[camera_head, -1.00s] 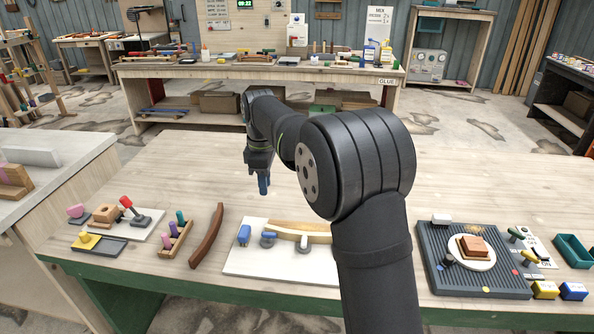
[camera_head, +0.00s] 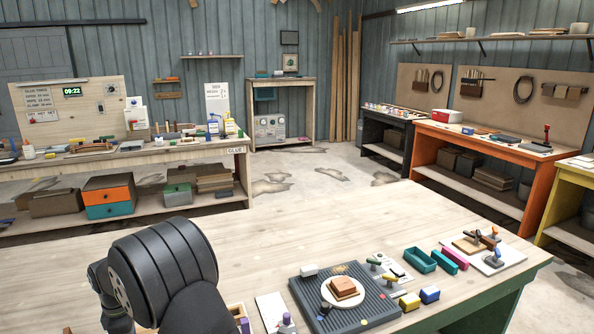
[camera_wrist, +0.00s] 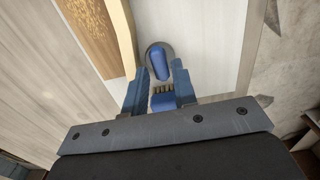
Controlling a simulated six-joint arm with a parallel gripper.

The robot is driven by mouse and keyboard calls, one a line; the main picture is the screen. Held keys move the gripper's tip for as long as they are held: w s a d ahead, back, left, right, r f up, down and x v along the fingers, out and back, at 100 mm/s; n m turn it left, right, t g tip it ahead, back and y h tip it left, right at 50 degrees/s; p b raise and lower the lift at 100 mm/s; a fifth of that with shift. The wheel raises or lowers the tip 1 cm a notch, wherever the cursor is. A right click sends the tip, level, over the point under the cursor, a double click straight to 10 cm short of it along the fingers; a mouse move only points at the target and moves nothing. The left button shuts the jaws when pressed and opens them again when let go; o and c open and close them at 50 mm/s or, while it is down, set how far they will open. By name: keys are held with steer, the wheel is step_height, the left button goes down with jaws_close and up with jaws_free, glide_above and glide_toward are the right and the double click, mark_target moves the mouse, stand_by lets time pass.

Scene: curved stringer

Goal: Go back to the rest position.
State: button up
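In the wrist view my gripper (camera_wrist: 160,68) has its two blue fingers spread apart. Between and beyond the fingertips is a blue rounded handle (camera_wrist: 161,64) on a grey disc, with gaps showing on both sides. A curved light wooden strip (camera_wrist: 127,40) runs just left of it, over a white board (camera_wrist: 208,45). In the head view my gripper is out of sight; only part of my arm shows at lower left. A piece of the white board (camera_head: 270,308) shows beside the arm; most of it is hidden or out of frame.
On the table (camera_head: 290,225), a dark ribbed tray (camera_head: 306,289) holds a plate with a brown block. Yellow (camera_head: 409,301) and blue (camera_head: 430,294) blocks, a teal bin (camera_head: 419,260) and a small board with clamps (camera_head: 497,258) lie to the right. The table's back middle is clear.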

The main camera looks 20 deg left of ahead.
steer(key=shift+f, duration=0.6)
steer(key=shift+r, duration=0.15)
step_height(320, 180, up, 17)
step_height(320, 180, down, 17)
steer(key=shift+f, duration=0.2)
steer(key=m, duration=0.6)
steer(key=shift+r, duration=0.1)
stand_by(0.3)
